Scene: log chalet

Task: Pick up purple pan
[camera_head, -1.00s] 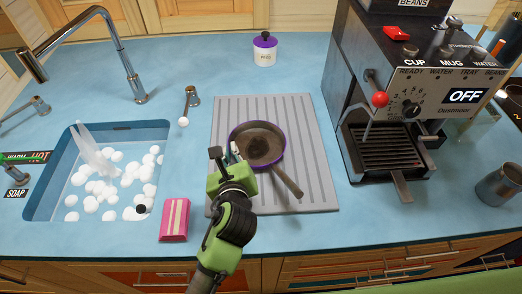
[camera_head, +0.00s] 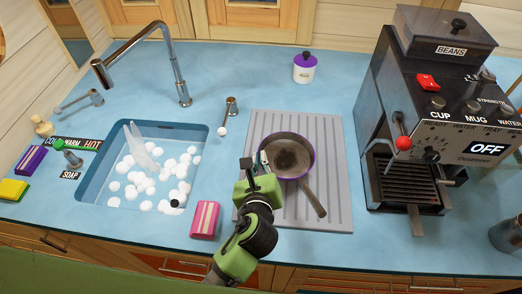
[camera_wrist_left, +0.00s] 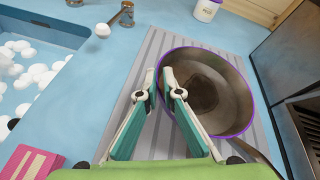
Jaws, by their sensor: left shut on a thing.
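The purple pan (camera_head: 290,157), dark inside with a purple rim and a brown handle, is over the grey ribbed mat (camera_head: 332,135) beside the sink. It also shows in the left wrist view (camera_wrist_left: 215,90), with its handle partly cut off. My left gripper (camera_head: 257,166) is at the pan's left side. In the left wrist view its two fingers (camera_wrist_left: 158,85) are shut on the pan's left rim. I cannot tell whether the pan is touching the mat or slightly above it. My right gripper is not in view.
A sink (camera_head: 103,190) with white foam balls and a tap (camera_head: 181,80) lie left. A pink box (camera_head: 205,220) is near the front edge. A coffee machine (camera_head: 420,120) stands right. A white jar with purple lid (camera_head: 304,69) is behind the mat. Blue counter around is mostly clear.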

